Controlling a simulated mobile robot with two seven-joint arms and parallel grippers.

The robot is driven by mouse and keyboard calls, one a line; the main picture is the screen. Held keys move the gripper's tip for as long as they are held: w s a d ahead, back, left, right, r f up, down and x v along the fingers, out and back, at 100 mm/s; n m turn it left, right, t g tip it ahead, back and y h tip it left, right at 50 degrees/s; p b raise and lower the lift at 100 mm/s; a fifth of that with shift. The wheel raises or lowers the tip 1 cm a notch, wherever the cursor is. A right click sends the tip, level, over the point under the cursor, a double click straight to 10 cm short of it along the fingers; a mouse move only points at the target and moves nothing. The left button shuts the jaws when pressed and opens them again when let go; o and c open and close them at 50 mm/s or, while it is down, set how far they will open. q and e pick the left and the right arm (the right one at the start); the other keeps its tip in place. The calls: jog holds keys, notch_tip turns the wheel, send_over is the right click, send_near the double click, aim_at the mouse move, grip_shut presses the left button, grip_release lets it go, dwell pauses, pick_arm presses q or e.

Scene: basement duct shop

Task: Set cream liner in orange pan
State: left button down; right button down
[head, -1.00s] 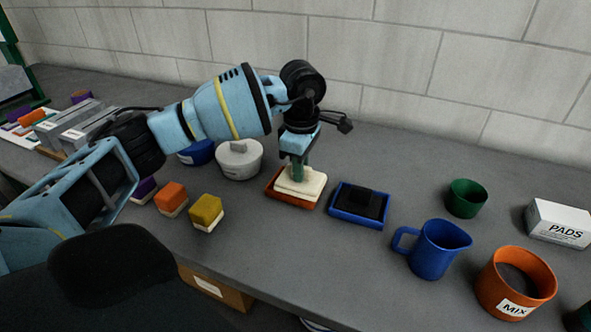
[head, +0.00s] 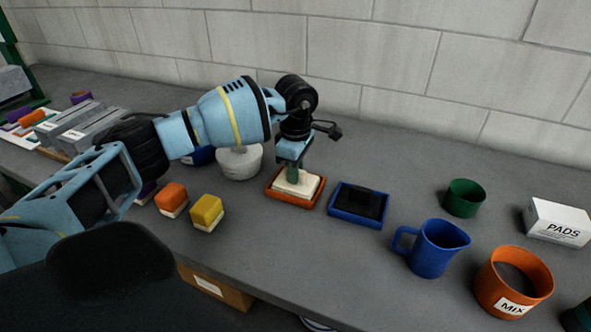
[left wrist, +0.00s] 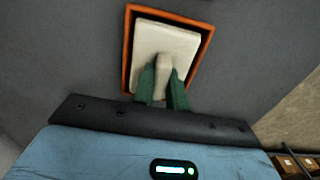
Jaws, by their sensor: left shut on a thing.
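The orange pan (head: 292,201) sits on the grey bench near the middle of the head view. The cream liner (head: 305,187) is down inside the pan's rim, with an orange edge showing around it. In the left wrist view the cream liner (left wrist: 172,48) lies within the orange pan's rim (left wrist: 128,50). My left gripper (head: 292,176) is above the liner; its green fingers (left wrist: 162,85) are shut on the liner's raised cream grip. Whether the liner rests flat on the pan floor I cannot tell. My right gripper is not in view.
A blue pan with a black liner (head: 340,212) stands close right of the orange pan. A white lidded pot (head: 240,164) is behind left. Orange (head: 172,197) and yellow (head: 206,210) blocks lie left. A blue jug (head: 432,250), green cup (head: 465,198) and orange tub (head: 512,290) stand right.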

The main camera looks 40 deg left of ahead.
pick_arm(q)
jog(key=shift+f, duration=0.1)
jog(key=c, duration=1.9)
grip_release()
jog(key=shift+f, duration=0.1)
jog(key=o, duration=0.5)
notch_tip(320, 180, up, 12)
jog(key=shift+r, duration=0.25)
